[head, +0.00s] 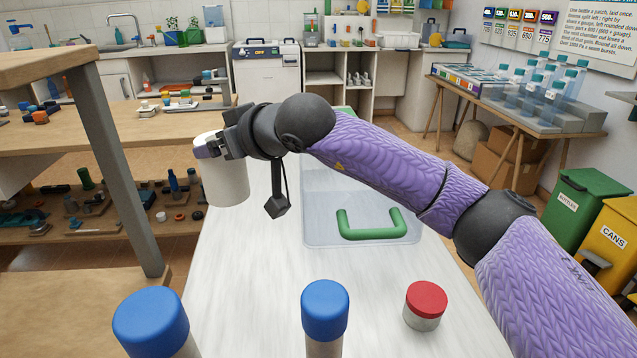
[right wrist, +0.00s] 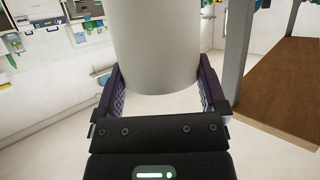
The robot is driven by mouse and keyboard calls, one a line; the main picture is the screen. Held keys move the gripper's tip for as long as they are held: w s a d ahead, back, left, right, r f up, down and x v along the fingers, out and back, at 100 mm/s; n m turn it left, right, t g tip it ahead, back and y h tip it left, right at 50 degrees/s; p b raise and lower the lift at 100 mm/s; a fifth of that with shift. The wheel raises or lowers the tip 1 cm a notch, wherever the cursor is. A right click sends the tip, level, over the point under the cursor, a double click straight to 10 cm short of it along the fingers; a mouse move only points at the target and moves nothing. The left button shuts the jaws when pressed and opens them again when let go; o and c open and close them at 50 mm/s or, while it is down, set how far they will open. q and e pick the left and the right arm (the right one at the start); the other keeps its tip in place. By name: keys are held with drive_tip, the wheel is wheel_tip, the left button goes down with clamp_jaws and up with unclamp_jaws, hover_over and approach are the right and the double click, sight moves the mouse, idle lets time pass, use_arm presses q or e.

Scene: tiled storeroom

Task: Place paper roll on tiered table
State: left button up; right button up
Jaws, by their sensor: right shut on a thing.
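The white paper roll (head: 226,182) is held upright by my right gripper (head: 207,147), which is shut around its upper part. In the head view the roll appears at the left edge of the white table, in front of the wooden shelving. In the right wrist view the roll (right wrist: 155,45) sits between the two fingers of my right gripper (right wrist: 158,85). A tiered wooden table (head: 130,110) with several levels stands at the left. My left gripper is out of view.
On the white table (head: 240,290) are two blue-capped containers (head: 151,322) (head: 325,318), a red-lidded jar (head: 425,305) and a clear bin with a green handle (head: 372,228). A grey post (head: 120,160) rises at the left. Green (head: 577,205) and yellow (head: 612,240) bins stand right.

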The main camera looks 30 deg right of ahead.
sight(240, 178)
drive_tip(key=f+b, duration=0.1)
drive_tip(key=f, duration=0.1)
drive_tip(key=f+b, duration=0.1)
drive_tip(key=f, duration=0.1)
drive_tip(key=f+b, duration=0.1)
drive_tip(key=f, duration=0.1)
drive_tip(key=shift+w+f, duration=0.25)
drive_tip(key=shift+w, duration=0.15)
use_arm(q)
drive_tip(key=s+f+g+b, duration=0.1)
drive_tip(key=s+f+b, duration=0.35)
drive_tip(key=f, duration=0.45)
use_arm(e)
wheel_tip(240, 178, down, 10)
drive_tip(key=shift+b, duration=0.45)
drive_tip(key=shift+r, duration=0.25)
drive_tip(key=o, duration=1)
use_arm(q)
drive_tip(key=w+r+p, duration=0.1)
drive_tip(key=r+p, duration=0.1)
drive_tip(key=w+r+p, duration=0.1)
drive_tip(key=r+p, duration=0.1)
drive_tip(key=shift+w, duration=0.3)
use_arm(e)
drive_tip(key=v, duration=1.2)
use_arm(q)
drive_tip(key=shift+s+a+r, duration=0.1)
use_arm(e)
drive_tip(key=shift+s, duration=0.1)
